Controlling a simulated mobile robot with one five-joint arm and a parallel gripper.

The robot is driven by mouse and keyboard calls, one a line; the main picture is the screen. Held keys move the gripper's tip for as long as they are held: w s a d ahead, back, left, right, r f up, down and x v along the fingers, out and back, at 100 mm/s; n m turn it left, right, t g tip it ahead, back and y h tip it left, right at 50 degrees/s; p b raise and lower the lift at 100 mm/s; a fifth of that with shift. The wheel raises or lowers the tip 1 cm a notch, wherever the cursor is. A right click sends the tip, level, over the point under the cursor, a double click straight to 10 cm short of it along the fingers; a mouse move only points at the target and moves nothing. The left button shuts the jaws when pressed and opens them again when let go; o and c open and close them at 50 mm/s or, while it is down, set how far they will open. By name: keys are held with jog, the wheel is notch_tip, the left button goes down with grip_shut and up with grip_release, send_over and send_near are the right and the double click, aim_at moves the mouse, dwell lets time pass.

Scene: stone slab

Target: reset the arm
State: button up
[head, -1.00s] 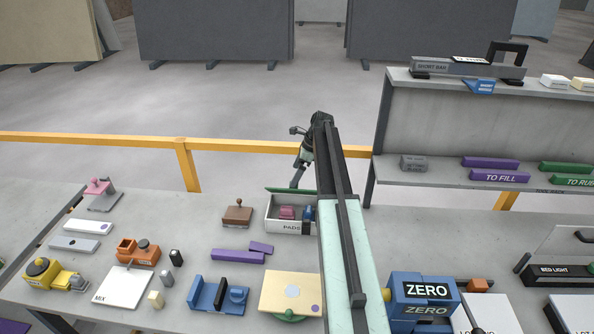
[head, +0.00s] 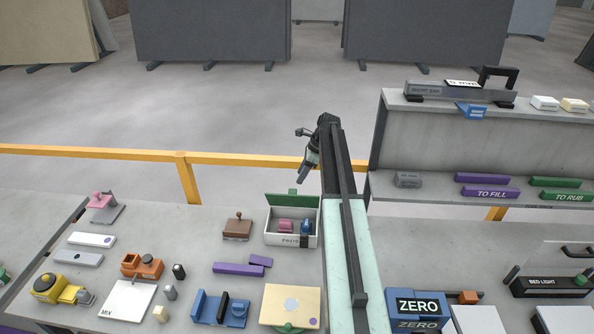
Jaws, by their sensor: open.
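My arm rises from the bottom of the head view, and its mint and black links extend away over the stone bench. My gripper (head: 304,172) hangs from the far end of the arm, near the yellow rail. It is small in the view, with dark fingers pointing down and to the left. It appears empty, above and beyond the open white pads box (head: 270,238). Part of the bench behind the arm is hidden.
On the bench (head: 150,225) are a brown block (head: 237,227), purple bars (head: 238,269), a blue holder (head: 220,308) and a ZERO block (head: 417,306). A shelf (head: 480,140) stands at right. A yellow rail (head: 240,159) runs behind.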

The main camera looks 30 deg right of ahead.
jog(key=s+a+f+n+g+h+b, duration=0.1)
jog(key=s+a+f+n+b, duration=0.4)
jog(key=a+n, duration=0.3)
jog(key=s+a+f+n+h+b, duration=0.1)
jog(key=s+a+f+n+b, duration=0.4)
jog(key=a, duration=1.1)
jog(key=s+a+f+n+g+h+b, duration=0.1)
jog(key=s+a+f+n+b, duration=0.4)
jog(key=s+a+n, duration=0.5)
jog(key=shift+s+a+f+n+g+h, duration=0.15)
jog(key=shift+a+f+n+g+h, duration=0.15)
jog(key=shift+a+f+n, duration=0.8)
